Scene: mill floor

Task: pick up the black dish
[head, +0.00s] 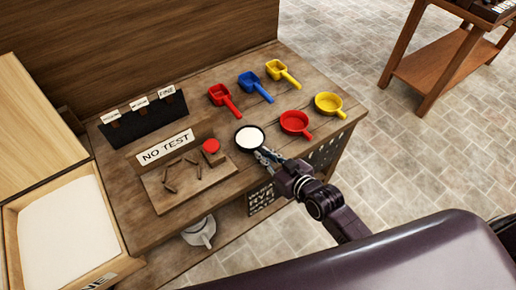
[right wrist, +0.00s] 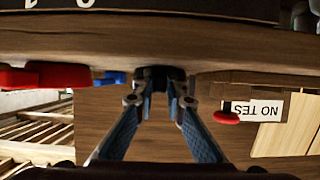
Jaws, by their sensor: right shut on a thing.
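The black dish (head: 240,148) is round and has white stuff in it. In the right wrist view my two fingers (right wrist: 160,84) close on a small dark piece, which looks like the dish's handle. I cannot tell whether the dish touches the bench top. My left gripper is not in view.
A red dish (head: 295,122) and a yellow dish (head: 329,103) stand to the right. Red (head: 223,98), blue (head: 254,86) and yellow (head: 282,73) scoops lie behind. A "NO TEST" board (head: 165,149) with a red knob (head: 211,146) is at left.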

